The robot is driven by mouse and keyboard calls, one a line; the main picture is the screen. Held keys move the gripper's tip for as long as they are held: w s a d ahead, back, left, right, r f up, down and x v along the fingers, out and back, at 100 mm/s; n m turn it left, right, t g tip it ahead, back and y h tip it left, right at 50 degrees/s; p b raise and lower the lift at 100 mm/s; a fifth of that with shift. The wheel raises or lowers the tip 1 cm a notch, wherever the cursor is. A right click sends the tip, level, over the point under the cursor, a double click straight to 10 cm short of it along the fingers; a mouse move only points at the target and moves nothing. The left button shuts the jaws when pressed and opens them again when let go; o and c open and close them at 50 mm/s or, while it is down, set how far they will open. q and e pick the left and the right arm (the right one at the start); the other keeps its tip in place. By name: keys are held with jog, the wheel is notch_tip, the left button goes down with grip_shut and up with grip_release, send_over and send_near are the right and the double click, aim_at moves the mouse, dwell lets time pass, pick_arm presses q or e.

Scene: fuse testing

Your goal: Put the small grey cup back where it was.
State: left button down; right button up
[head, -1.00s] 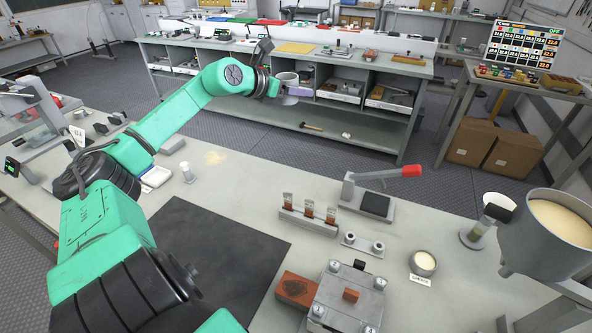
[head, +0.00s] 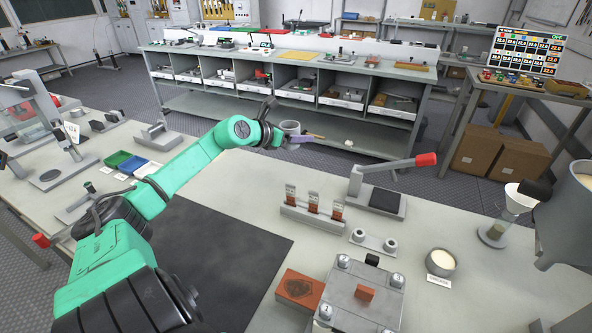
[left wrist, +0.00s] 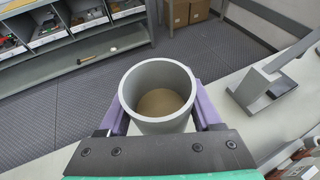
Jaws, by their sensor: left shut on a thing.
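The small grey cup (head: 290,127) is held in my left gripper (head: 284,138), above the far edge of the near bench. In the left wrist view the cup (left wrist: 131,97) shows from above, with its mouth up and tan material at the bottom. The purple fingers of my left gripper (left wrist: 160,108) are shut on either side of it. The cup appears nearly upright. My right gripper is not in view.
On the near bench (head: 450,220) are a fuse rack (head: 313,212), a red-handled press (head: 385,190), a labelled bowl of pale granules (head: 441,261) and a clamped metal block (head: 358,300). A hopper (head: 565,225) stands at right. The dark mat (head: 225,250) is clear.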

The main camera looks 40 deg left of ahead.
aim_at(295, 177)
pick_arm(q)
notch_tip(295, 177, down, 12)
jog(key=shift+f+b, duration=0.2)
jog(key=shift+b, duration=0.15)
jog(key=shift+f, duration=0.2)
jog(key=shift+c, duration=0.3)
grip_release()
jog(key=shift+r, duration=0.15)
jog(key=shift+r, duration=0.15)
jog(key=shift+s, duration=0.45)
jog(key=v, duration=1.1)
jog(key=shift+s+r, duration=0.1)
jog(key=shift+r, duration=0.05)
